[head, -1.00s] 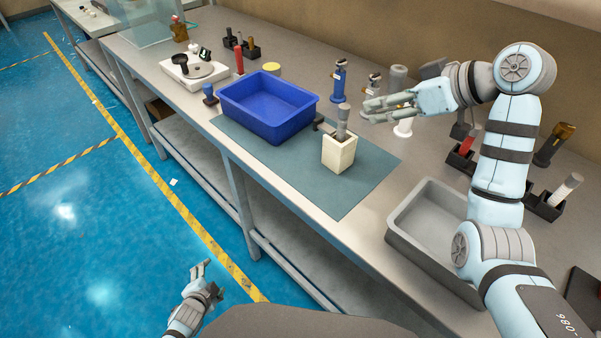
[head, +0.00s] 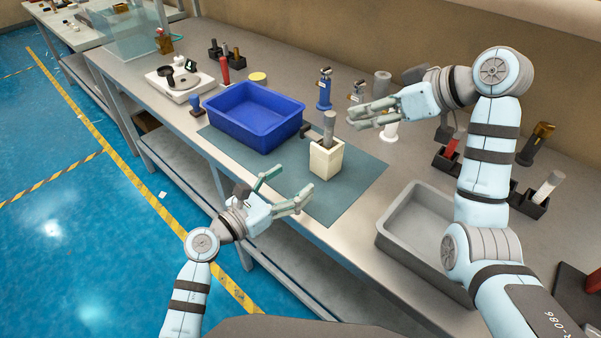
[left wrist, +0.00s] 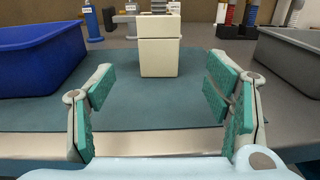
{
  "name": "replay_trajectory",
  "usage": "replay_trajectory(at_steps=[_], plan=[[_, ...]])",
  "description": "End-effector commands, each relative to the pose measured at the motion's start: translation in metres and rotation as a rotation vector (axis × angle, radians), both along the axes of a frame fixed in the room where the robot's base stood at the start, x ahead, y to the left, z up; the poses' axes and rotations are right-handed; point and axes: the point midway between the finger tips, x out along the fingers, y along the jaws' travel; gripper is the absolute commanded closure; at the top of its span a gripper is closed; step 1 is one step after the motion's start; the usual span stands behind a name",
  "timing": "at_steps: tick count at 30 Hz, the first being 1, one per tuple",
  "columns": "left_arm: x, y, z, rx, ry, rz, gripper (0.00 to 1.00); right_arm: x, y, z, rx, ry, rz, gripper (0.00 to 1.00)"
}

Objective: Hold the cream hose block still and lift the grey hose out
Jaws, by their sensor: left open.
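The cream hose block (head: 326,162) stands upright on the teal mat. The grey hose (head: 329,126) stands in its top and sticks up out of it. In the left wrist view the cream block (left wrist: 158,52) is straight ahead, centred between the fingers and beyond their tips. My left gripper (head: 294,182) is open and empty, at the mat's front edge, left of and nearer than the block. My right gripper (head: 353,117) is above the table, to the right of the hose and apart from it. Its fingers look parted, with nothing between them.
A blue bin (head: 255,116) stands left of the block, and a grey tray (head: 392,226) to its right. The teal mat (head: 345,200) is clear in front of the block. Bottles (head: 324,90) and small holders stand behind. A white scale (head: 180,84) is further left.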

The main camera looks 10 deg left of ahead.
Motion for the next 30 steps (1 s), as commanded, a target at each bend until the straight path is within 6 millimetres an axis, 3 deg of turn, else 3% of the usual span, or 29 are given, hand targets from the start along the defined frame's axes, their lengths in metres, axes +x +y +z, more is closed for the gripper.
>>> replay_trajectory(at_steps=[16, 27, 30], plan=[[0.098, -0.078, 0.001, -0.005, 0.003, -0.002, 0.28, 0.000, 0.000, 0.000, 0.000, 0.000, 0.000, 0.67], [0.108, -0.086, 0.000, -0.003, 0.002, 0.001, 0.28, 0.000, 0.000, 0.000, 0.000, 0.000, 0.000, 0.67], [0.108, -0.086, 0.000, -0.003, 0.002, 0.001, 0.43, 0.000, 0.000, 0.000, 0.000, 0.000, 0.000, 0.67]])
